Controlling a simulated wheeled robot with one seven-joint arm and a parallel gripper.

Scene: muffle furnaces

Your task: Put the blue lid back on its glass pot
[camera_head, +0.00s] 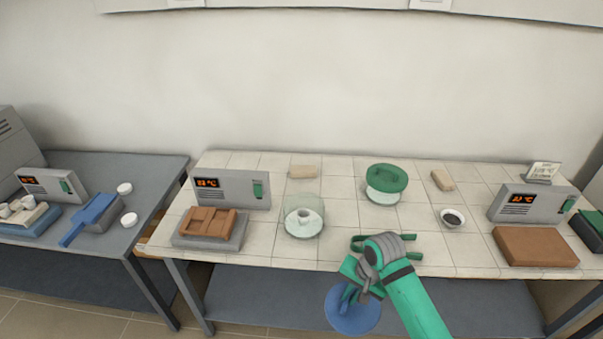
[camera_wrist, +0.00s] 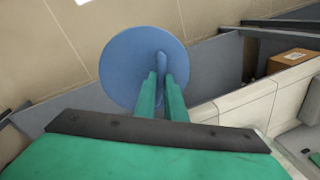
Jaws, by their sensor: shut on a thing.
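The blue lid (camera_head: 352,312) is a round disc with a raised knob. My gripper (camera_head: 352,290) is shut on that knob and holds the lid in front of the table's front edge. The wrist view shows the blue lid (camera_wrist: 130,68) at the tips of the two green fingers (camera_wrist: 162,78), its disc facing the camera. An open glass pot (camera_head: 305,222) stands on the tiled table, to the left of and beyond my gripper, with a small white cup (camera_head: 304,215) inside.
On the tiled table (camera_head: 340,250), a furnace (camera_head: 231,190) with a brown block (camera_head: 209,224) stands left of the open pot. A dark-filled bowl (camera_head: 452,218), tan blocks (camera_head: 443,180) and another furnace (camera_head: 530,204) stand to the right. A grey table (camera_head: 150,170) is at left.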

